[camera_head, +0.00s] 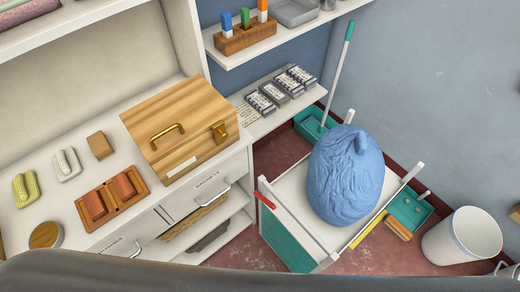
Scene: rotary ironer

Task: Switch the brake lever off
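No part in view can be made out for certain as the brake lever. A white cart (290,186) with a green side panel stands on the red floor at the centre right. A small red bar (265,200) sits at its near left corner, and a yellow bar (368,230) runs along its right side. I cannot tell whether either is the lever, or how it is set. A large blue tied bag (345,178) rests on the cart and hides much of its top. Neither of my grippers is in view.
A white counter (75,217) at left carries a wooden box (185,122), brushes and a wooden case. A white bin (462,236) stands at right. A green dustpan (314,124) with a long handle is behind the cart. Some red floor shows in front of the cart.

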